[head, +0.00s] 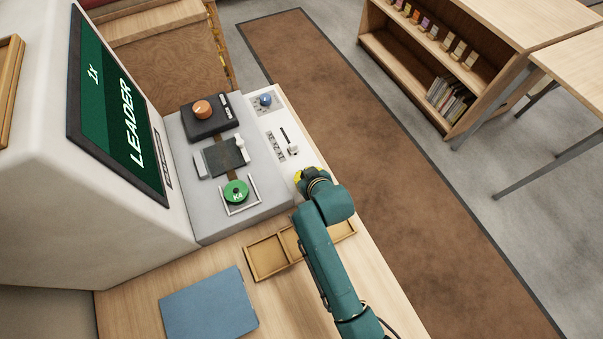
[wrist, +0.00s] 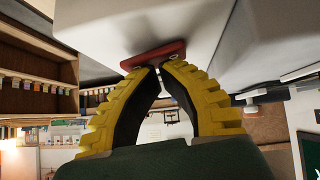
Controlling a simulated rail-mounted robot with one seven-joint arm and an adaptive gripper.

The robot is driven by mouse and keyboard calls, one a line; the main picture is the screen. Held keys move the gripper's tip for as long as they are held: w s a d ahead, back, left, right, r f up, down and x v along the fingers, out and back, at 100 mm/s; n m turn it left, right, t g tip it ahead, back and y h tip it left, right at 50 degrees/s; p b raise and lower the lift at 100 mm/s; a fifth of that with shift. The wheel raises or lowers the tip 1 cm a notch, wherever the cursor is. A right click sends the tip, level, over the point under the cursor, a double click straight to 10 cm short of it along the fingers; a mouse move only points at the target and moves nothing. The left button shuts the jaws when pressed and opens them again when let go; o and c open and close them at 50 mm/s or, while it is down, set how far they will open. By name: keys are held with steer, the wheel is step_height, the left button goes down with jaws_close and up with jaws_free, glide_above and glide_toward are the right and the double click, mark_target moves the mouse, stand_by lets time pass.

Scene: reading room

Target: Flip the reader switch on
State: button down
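The reader is the large white unit at left in the head view, with a green screen (head: 118,108) reading "LEADER" and "1x". Its grey and white control deck (head: 290,150) lies beside it. My gripper (head: 305,177) is at the deck's near right corner, and my arm hides that spot. In the wrist view my yellow fingers (wrist: 160,68) meet at their tips, shut. A flat red piece (wrist: 153,55), perhaps the switch, is right at the tips on a pale face. I cannot tell whether they touch it or which way it is set.
On the deck are an orange knob (head: 202,109), a blue knob (head: 265,99), a white-handled slider (head: 291,148) and a green "K4" reel (head: 236,191). A wooden tray (head: 268,257) and blue folder (head: 208,305) lie on the desk. The brown carpet strip (head: 350,120) is clear.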

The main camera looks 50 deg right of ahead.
steer(key=r+p, duration=0.1)
steer(key=p, duration=0.1)
steer(key=r+p, duration=0.1)
steer(key=r, duration=0.1)
steer(key=r+p, duration=0.2)
steer(key=shift+w+a+r+p, duration=0.2)
steer(key=shift+a+r+p, duration=0.05)
steer(key=shift+a+p, duration=0.15)
steer(key=v, duration=0.9)
steer(key=shift+s+a+f+p, duration=0.15)
steer(key=shift+a+f+p, duration=0.25)
steer(key=shift+f, duration=0.05)
